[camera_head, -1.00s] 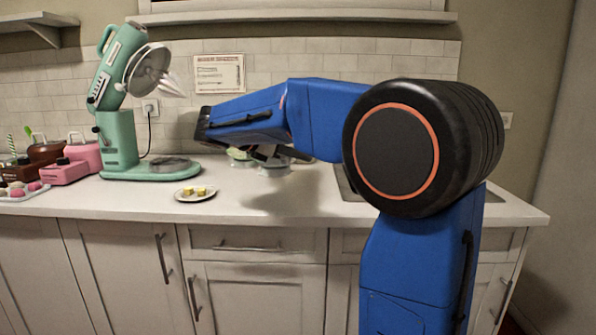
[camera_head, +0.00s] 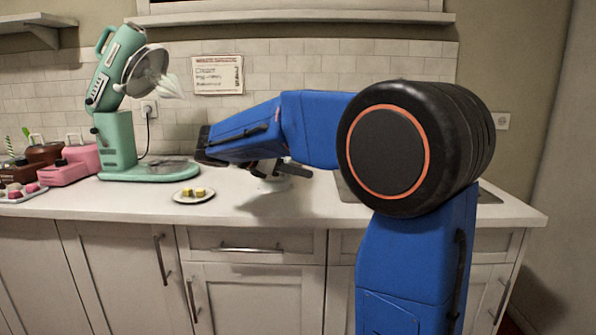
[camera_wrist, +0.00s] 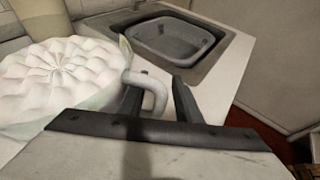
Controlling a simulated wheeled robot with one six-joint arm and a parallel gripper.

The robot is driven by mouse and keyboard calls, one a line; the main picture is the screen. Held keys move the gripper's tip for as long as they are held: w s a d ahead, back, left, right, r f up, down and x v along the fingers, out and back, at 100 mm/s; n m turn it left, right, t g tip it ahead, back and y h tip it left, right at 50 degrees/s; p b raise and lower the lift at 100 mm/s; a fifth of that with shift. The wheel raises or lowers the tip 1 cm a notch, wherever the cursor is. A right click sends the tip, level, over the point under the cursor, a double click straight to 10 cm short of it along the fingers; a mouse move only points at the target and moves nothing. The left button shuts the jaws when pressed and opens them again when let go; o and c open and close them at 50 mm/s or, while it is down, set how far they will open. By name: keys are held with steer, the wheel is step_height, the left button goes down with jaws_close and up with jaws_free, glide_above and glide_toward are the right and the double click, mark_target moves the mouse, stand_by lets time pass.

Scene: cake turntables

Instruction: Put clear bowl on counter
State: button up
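In the wrist view, a round vessel (camera_wrist: 62,72) with a pale, see-through-looking rim holds or is topped by a white pleated mass. A curved pale handle (camera_wrist: 156,86) sticks out on its right. I cannot tell for sure that this is the clear bowl. My gripper (camera_wrist: 158,98) has its two dark fingers apart, one on each side of the handle; there is a gap at the right finger. In the head view my gripper (camera_head: 268,172) is low over the counter (camera_head: 230,208), with a pale base (camera_head: 273,184) just below it, mostly hidden by the arm.
A sink with a grey basin (camera_wrist: 176,38) lies beyond my gripper in the wrist view. The counter's front strip is clear.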

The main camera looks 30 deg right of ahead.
steer(key=shift+r, duration=0.15)
steer(key=v, duration=1.2)
steer(key=shift+a, duration=0.1)
stand_by(0.3)
